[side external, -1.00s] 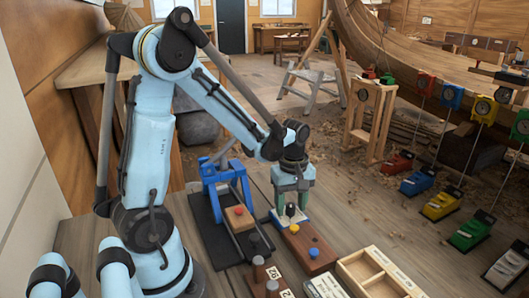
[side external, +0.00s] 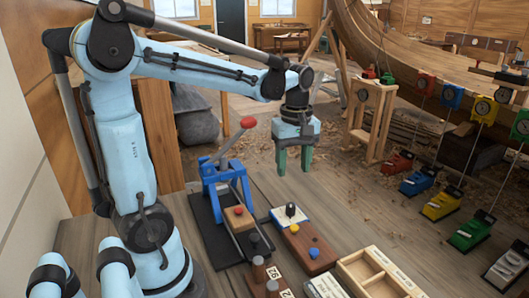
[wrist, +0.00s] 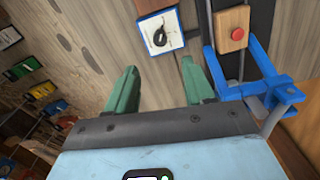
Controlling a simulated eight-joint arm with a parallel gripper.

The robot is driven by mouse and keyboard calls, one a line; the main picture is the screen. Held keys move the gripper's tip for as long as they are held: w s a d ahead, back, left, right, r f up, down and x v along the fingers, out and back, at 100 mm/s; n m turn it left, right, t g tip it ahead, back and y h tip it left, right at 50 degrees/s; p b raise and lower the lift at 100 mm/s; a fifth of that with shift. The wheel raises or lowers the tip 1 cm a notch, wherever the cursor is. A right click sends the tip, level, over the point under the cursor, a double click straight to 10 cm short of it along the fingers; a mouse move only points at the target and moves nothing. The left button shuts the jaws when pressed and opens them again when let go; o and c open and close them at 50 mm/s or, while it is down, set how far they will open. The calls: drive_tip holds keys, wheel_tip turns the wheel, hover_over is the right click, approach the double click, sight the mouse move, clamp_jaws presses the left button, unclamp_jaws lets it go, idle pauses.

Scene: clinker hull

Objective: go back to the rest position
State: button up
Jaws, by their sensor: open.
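My gripper (side external: 293,168) hangs in the air above the bench, pointing down, with its two green fingers apart and nothing between them. In the wrist view my gripper (wrist: 158,72) also shows an empty gap. Below it, a reddish-brown block (side external: 306,246) lies on the bench. The block carries a white plate with a black knob (side external: 290,210) at its far end and a blue knob (side external: 314,253) nearer the front. The black knob (wrist: 160,37) shows beyond the fingers in the wrist view, clear of them.
A blue lever press (side external: 224,176) with a red-knobbed handle (side external: 248,122) stands left of my gripper. A wooden divided tray (side external: 349,270) lies at the front right. Coloured boxes (side external: 440,205) stand at the right, by the hull (side external: 400,60). The air around my gripper looks clear.

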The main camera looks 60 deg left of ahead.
drive_tip(key=shift+r, duration=0.1)
drive_tip(key=s+d+m+t, duration=0.4)
drive_tip(key=d+m+t, duration=0.3)
drive_tip(key=m, duration=0.9)
drive_tip(key=shift+d+f, duration=0.45)
drive_tip(key=shift+d, duration=0.8)
